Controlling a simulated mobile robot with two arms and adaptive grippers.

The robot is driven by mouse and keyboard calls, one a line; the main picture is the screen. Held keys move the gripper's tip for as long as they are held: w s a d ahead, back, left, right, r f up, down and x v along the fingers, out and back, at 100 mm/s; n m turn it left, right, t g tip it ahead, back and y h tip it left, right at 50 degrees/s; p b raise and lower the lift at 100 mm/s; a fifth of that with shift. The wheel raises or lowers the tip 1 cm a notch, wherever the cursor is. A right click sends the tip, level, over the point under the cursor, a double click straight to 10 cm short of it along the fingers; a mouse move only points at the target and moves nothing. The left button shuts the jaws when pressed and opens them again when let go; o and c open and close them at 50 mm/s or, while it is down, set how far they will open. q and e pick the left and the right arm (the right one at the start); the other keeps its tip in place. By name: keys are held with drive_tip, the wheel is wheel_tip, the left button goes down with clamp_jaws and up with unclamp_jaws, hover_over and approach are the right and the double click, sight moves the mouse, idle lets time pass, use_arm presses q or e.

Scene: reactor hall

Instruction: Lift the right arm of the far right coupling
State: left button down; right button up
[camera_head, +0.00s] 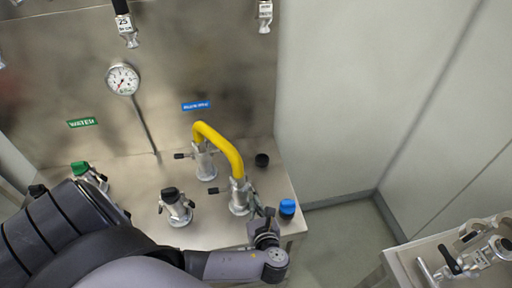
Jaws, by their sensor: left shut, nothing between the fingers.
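A yellow hose (222,142) arches between two silver cam couplings on the steel bench. Its right-hand coupling (239,198) stands upright near the bench's right front edge. A dark lever sticks out from its left side; its right arm is hard to make out beside my gripper. My left gripper (265,219) is shut and empty, just to the right of this coupling, close to its lower part. I cannot tell whether it touches the arm. My right gripper is not in view.
A blue-capped fitting (287,208) stands close on the gripper's right. A black cap (262,160) sits behind. A black-topped coupling (176,206) and a green-topped one (88,175) stand to the left. A separate bench (404,262) at far right holds a metal fitting (476,260).

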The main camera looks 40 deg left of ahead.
use_arm(q)
drive_tip(key=shift+a+f, duration=0.1)
drive_tip(key=shift+f, duration=0.45)
drive_tip(key=shift+s+d, duration=0.3)
drive_tip(key=shift+d, duration=0.05)
drive_tip(key=s+d+p, duration=0.2)
drive_tip(key=s+d, duration=0.1)
drive_tip(key=d, duration=0.1)
drive_tip(key=shift+s, duration=0.15)
drive_tip(key=shift+s+d+p, duration=0.25)
drive_tip(key=shift+d+p, duration=0.05)
drive_tip(key=shift+f, duration=0.1)
